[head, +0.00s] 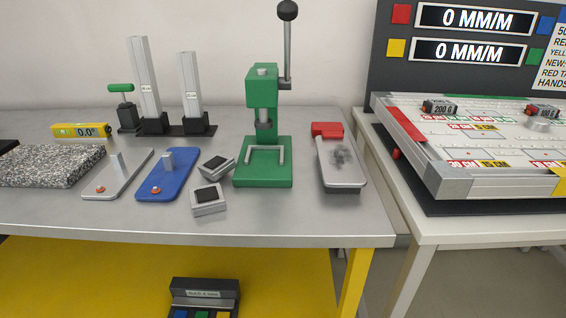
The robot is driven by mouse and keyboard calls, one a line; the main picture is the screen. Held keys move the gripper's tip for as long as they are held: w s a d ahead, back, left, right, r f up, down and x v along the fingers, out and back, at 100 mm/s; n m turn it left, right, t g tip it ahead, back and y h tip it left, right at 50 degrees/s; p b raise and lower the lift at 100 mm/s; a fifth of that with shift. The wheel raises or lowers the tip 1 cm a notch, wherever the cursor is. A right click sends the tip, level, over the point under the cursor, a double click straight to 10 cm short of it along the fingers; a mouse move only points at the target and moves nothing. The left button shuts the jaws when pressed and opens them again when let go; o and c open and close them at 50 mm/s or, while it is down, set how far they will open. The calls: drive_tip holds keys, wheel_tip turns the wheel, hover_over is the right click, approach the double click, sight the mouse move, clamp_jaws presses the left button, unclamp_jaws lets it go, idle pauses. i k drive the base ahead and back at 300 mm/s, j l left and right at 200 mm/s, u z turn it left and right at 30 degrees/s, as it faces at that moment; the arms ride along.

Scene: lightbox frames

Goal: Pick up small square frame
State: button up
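Two small, squarish grey pieces with black centres lie on the metal workbench (245,222), left of the green press. The front piece (208,208) sits near the bench's front edge. The rear piece (207,171) lies just behind it, turned at an angle. Each looks like a small square frame, but I cannot tell which one the task means. The two appear close together but apart. My gripper is not in view.
The green lever press (263,175) stands close to their right, and a blue plate with a post (155,188) lies to their left. A grey tray with a red end (341,176) is farther right. The bench front is clear.

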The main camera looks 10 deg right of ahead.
sight(218, 172)
drive_tip(key=j+z, duration=0.55)
drive_tip(key=z, duration=0.2)
drive_tip(key=j+z, duration=0.4)
drive_tip(key=k+j+z, duration=0.1)
drive_tip(key=j, duration=0.3)
drive_tip(key=k+j+z, duration=0.1)
drive_tip(key=j, duration=0.3)
drive_tip(key=k+j+z, duration=0.1)
drive_tip(key=k+j, duration=0.15)
drive_tip(key=j, duration=0.1)
